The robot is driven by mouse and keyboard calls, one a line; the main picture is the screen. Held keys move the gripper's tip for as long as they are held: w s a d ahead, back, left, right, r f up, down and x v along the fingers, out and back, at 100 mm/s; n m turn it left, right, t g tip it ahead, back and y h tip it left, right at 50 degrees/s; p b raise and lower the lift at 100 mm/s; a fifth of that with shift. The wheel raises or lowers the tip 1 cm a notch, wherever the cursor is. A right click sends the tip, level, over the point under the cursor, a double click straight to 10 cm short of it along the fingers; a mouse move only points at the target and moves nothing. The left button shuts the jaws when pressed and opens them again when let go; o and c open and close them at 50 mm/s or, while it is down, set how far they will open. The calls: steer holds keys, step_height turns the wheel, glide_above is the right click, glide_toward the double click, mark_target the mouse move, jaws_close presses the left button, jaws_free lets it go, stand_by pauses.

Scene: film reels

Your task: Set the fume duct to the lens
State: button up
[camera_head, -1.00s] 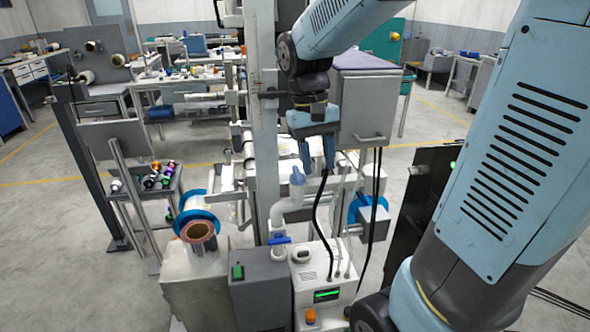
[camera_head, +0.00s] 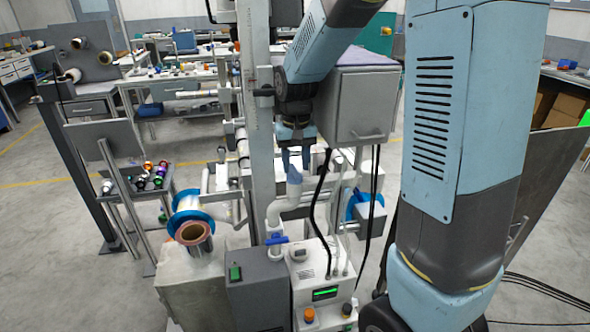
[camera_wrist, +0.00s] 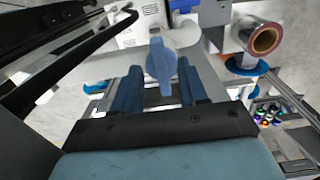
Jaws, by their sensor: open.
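In the wrist view the blue nozzle (camera_wrist: 160,62) shows between my two fingers. My gripper (camera_head: 295,158) is open, pointing down with its fingertips close around or just above the nozzle top. In the wrist view my gripper's fingers (camera_wrist: 160,72) stand on either side of the nozzle with gaps. Contact cannot be told. I cannot make out which part is the lens.
A grey upright column (camera_head: 259,130) stands just left of my gripper. A grey box (camera_head: 358,108) is close on the right, with black cables (camera_head: 318,205) hanging below it. A copper-coloured reel (camera_head: 193,233) with a blue flange sits at left. A white control unit (camera_head: 322,285) stands below.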

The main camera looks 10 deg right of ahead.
steer(key=shift+f, duration=1.2)
steer(key=shift+c, duration=0.2)
jaws_close()
